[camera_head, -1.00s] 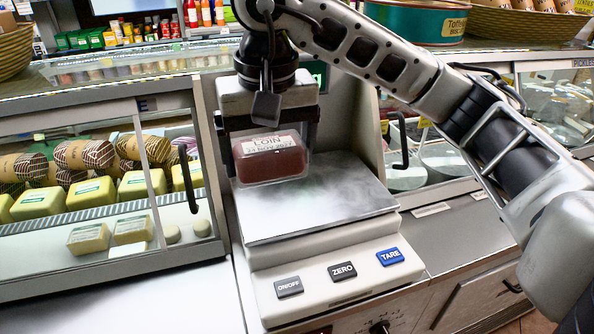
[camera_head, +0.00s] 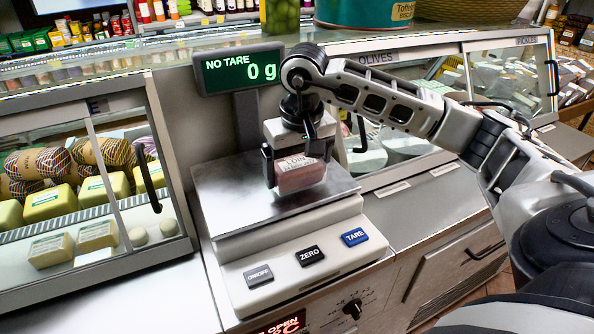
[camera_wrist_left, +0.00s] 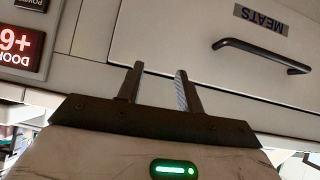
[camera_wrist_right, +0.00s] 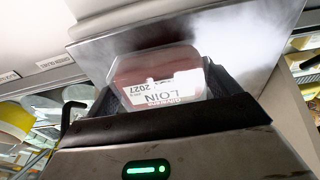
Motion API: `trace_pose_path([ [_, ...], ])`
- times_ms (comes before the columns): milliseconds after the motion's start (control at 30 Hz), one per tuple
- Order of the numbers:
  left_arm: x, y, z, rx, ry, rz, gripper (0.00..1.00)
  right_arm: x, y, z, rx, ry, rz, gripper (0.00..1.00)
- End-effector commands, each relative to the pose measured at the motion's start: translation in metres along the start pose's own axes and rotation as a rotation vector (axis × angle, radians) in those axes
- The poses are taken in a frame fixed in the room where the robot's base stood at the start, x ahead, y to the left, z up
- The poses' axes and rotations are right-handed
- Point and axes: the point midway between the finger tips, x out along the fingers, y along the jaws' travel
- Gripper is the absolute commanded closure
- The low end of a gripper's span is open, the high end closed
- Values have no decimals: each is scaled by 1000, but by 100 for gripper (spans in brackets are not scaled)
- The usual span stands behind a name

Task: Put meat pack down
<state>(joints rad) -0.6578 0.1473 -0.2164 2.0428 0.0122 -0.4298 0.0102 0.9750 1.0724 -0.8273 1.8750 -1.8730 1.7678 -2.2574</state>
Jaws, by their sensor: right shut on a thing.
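The meat pack (camera_head: 299,175) is a pinkish-red pack with a white label reading LOIN. My right gripper (camera_head: 298,172) is shut on it and holds it over the metal scale plate (camera_head: 225,200). The pack also shows between the fingers in the right wrist view (camera_wrist_right: 165,85). The scale display (camera_head: 238,70) reads NO TARE and 0 g. Whether the pack's underside touches the plate I cannot tell. My left gripper (camera_wrist_left: 158,85) shows only in the left wrist view, open and empty, in front of a drawer labelled MEATS (camera_wrist_left: 225,40).
A glass cheese case (camera_head: 80,190) stands left of the scale. The ON/OFF, ZERO (camera_head: 310,255) and TARE buttons are on the scale's front. An olives case (camera_head: 400,120) stands to the right. The left part of the plate is bare.

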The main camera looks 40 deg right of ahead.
Motion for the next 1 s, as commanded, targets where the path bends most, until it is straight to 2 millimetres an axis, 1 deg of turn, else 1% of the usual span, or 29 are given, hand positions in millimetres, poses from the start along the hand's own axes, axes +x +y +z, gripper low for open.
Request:
trace_pose_path([
  [33, -2, 0, -4, 1, 2, -1, 64, 5, 0, 1, -1, -2, 1, 42],
  [133, -2, -1, -3, 2, 2, -2, 64, 13, 0, 2, -1, 1, -1, 42],
  [400, 1, -2, 5, 2, -13, -5, 64, 15, -1, 2, 0, 3, -1, 42],
  [500, 3, -2, 8, 1, -14, -5, 64, 19, -1, 2, 0, 3, -1, 42],
  [533, 2, -2, 7, 0, -15, -4, 64, 18, -1, 2, 0, 1, -1, 4],
  [567, 2, -2, 6, 0, -16, -4, 64, 17, -1, 2, 0, 1, -1, 0],
  [833, -2, -1, -1, -1, -6, -4, 64, 14, -1, 2, 0, 1, -1, 0],
  [867, -4, -1, -2, -2, -6, -4, 64, 12, -1, 1, 0, 1, -1, 0],
  [933, -2, -1, 1, -2, -7, -4, 64, 6, -1, 1, 0, 5, -1, 0],
  [1000, -2, -1, 3, -3, -9, -3, 64, -6, -1, 0, 0, 7, -2, 0],
])
